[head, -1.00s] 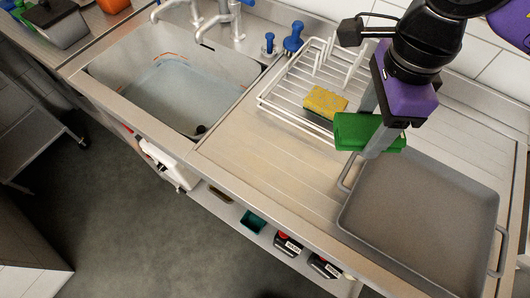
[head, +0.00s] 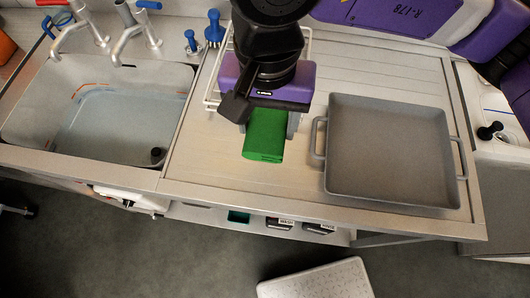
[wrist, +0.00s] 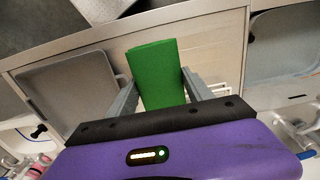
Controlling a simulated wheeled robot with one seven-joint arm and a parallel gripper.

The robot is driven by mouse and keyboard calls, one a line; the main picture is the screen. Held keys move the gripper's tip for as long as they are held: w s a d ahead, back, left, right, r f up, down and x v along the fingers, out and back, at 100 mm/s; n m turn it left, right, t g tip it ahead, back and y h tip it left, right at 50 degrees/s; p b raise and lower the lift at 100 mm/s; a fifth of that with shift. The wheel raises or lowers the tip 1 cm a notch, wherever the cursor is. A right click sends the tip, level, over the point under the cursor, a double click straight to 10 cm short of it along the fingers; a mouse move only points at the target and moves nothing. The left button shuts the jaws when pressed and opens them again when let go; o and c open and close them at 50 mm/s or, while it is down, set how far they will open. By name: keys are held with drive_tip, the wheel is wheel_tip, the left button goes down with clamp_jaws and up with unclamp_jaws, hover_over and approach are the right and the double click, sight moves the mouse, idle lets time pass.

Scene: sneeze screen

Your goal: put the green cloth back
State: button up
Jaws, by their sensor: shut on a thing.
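The green cloth (head: 264,136) is a folded, flat block held in my gripper (head: 270,128). In the wrist view the cloth (wrist: 157,72) sits between the two grey fingers of my gripper (wrist: 158,88). The gripper is shut on it. In the head view the cloth is over the ribbed steel drainboard (head: 225,165), left of the grey roasting pan. I cannot tell whether it touches the drainboard. My wrist hides most of the white wire rack (head: 212,92) behind it.
The grey roasting pan (head: 388,150) stands empty on the right of the drainboard. The sink (head: 40,110) holds water at left, with taps behind it. Blue-handled brushes (head: 214,28) stand behind the rack.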

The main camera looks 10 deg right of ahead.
wheel_tip(320, 180, down, 14)
drive_tip(key=shift+r+p, duration=0.25)
drive_tip(key=shift+p, duration=0.45)
drive_tip(key=shift+f, duration=0.3)
drive_tip(key=shift+f+b, duration=0.2)
drive_tip(key=shift+b, duration=0.1)
drive_tip(key=o, duration=1.2)
drive_tip(key=shift+r, duration=0.1)
drive_tip(key=shift+r+p, duration=0.25)
drive_tip(key=shift+p, duration=0.15)
wheel_tip(320, 180, up, 12)
drive_tip(key=shift+f+b, duration=0.1)
drive_tip(key=shift+b, duration=0.65)
